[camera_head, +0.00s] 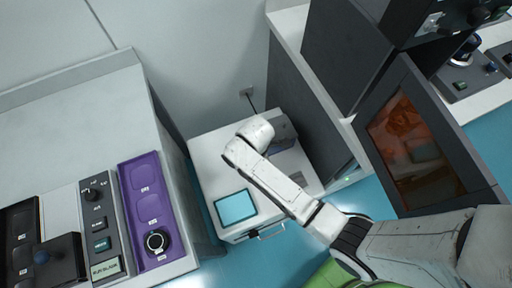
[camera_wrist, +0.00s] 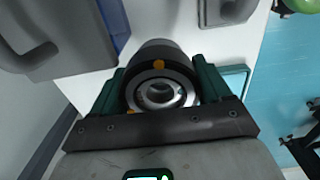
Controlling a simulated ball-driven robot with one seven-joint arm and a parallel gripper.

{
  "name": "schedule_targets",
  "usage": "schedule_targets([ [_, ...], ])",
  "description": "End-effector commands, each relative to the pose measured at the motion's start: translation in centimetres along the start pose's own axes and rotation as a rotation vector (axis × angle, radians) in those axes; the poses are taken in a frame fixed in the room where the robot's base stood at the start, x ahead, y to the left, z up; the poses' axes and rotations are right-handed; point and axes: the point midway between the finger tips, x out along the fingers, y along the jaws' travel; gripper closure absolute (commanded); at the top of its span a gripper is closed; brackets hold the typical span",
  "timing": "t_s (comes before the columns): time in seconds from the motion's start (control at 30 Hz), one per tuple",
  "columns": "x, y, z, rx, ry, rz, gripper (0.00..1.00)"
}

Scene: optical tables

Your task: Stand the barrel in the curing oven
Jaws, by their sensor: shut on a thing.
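The barrel (camera_wrist: 168,52) is a dark grey cylinder with a silver ring, a dark centre hole and small orange marks on its end. In the wrist view it sits between the two green fingers of my gripper (camera_wrist: 158,82), which is shut on it. A white cart top shows beyond it; I cannot tell whether the barrel touches that. In the head view my arm reaches over the white cart, and I cannot make out the gripper or barrel clearly. A dark cabinet with an amber-windowed door (camera_head: 408,140), at the right, may be the curing oven.
The white cart (camera_head: 217,152) bears a cyan square pad (camera_head: 236,207) and a grey device (camera_head: 284,131), and has a front handle (camera_head: 266,232). A bench at the left holds a purple tray (camera_head: 148,190) and control boxes. Blue floor shows between the furniture.

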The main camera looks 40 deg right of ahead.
Motion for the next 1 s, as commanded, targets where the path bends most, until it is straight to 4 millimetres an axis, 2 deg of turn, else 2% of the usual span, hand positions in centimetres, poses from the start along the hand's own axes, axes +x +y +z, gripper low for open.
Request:
schedule_targets([
  [0.17, 1.2, 0.1, 0.0, 0.0, 0.0, 0.001, 0.58],
  [0.43, 4.6, 0.1, -0.1, -0.001, 0.0, 0.001, 0.58],
  [0.87, 5.2, 0.1, -0.1, 0.0, 0.001, 0.002, 0.58],
  [0.9, 5.2, 0.1, -0.1, 0.0, 0.001, 0.002, 0.21],
  [1.0, 5.2, 0.1, 0.0, 0.0, 0.001, 0.002, 0.11],
])
